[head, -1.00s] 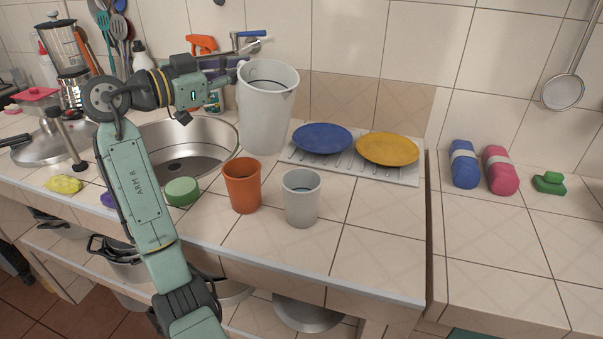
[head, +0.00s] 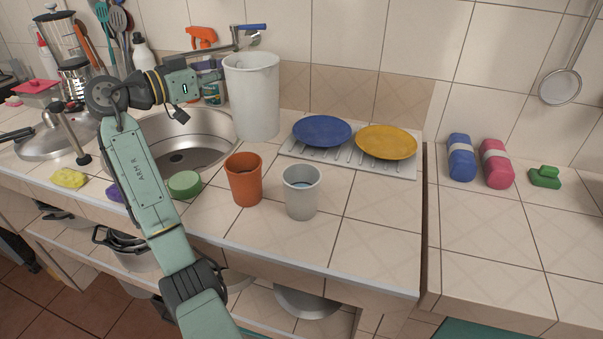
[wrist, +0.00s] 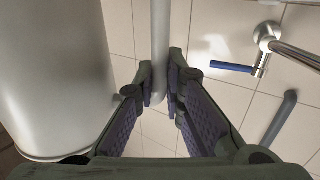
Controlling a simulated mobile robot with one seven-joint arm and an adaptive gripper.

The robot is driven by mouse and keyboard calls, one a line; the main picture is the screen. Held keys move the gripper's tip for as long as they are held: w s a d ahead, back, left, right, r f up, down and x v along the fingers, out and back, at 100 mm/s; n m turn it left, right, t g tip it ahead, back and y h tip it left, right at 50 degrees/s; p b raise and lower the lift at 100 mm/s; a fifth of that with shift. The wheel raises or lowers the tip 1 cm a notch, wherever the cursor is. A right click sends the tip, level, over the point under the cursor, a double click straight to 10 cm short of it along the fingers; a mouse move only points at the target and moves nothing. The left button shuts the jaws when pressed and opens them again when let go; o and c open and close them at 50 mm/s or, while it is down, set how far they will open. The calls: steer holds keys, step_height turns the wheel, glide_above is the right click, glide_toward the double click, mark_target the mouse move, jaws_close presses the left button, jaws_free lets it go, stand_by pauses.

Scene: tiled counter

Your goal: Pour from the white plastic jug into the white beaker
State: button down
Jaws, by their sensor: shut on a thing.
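The white plastic jug (head: 252,100) is upright behind the cups, beside the sink's right edge. I cannot tell whether its base touches the counter. My gripper (wrist: 160,88) is shut on the jug's handle, which runs between the fingers in the wrist view; the jug's body (wrist: 55,75) fills the left there. In the head view the fingers are at the jug's left side. The white beaker (head: 301,200) stands upright on the counter, in front and to the right of the jug. A bluish-grey patch shows inside it. The jug's contents are hidden.
An orange cup (head: 244,182) stands just left of the beaker. A rack (head: 350,163) with a blue plate (head: 322,131) and a yellow plate (head: 386,142) is behind. The sink (head: 180,150) and tap (head: 245,38) are at left. The counter right of the beaker is clear.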

steer(key=shift+r, duration=2.4)
